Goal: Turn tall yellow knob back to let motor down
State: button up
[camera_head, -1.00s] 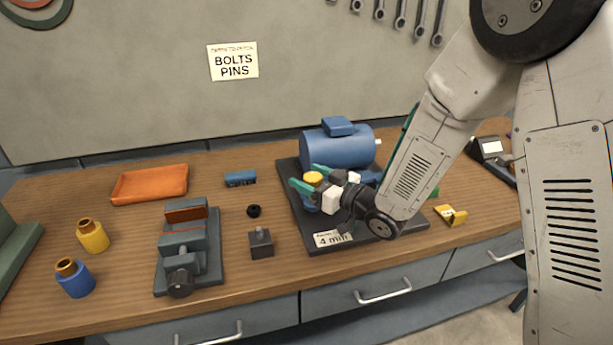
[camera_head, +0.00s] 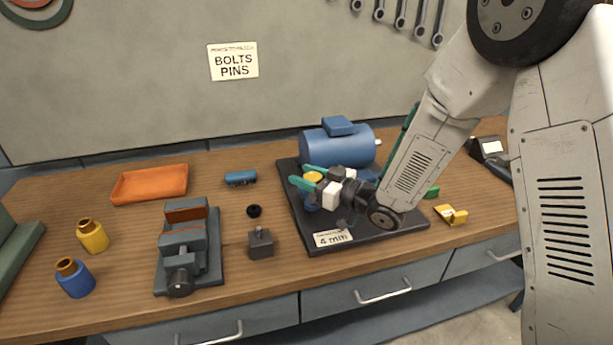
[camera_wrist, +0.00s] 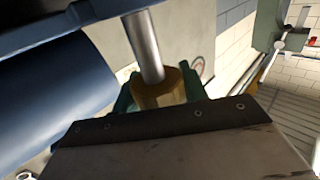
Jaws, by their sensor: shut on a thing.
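The tall yellow knob (camera_head: 313,177) stands at the left front of the blue motor (camera_head: 335,152), on the dark base plate (camera_head: 400,243). My gripper (camera_head: 308,177) reaches it from the right, with its green fingers on either side of the knob. In the wrist view, the fingers (camera_wrist: 160,92) are shut on the yellow knob (camera_wrist: 158,88), and a silver shaft runs from it. The blue motor (camera_wrist: 50,95) fills the left of that view. My wrist and arm hide part of the plate and the motor's lower right. I cannot tell any gap under the motor.
A label reading 4 mm (camera_head: 333,238) lies on the plate's front. A grey vice (camera_head: 182,250), a small dark block (camera_head: 261,244) and a black ring (camera_head: 253,211) are to the left. A yellow piece (camera_head: 451,215) lies at the right. An orange tray (camera_head: 150,184) is farther back.

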jog(key=o, duration=1)
jog(key=v, duration=0.7)
jog(key=shift+s+d, duration=0.2)
jog(key=shift+d, duration=0.15)
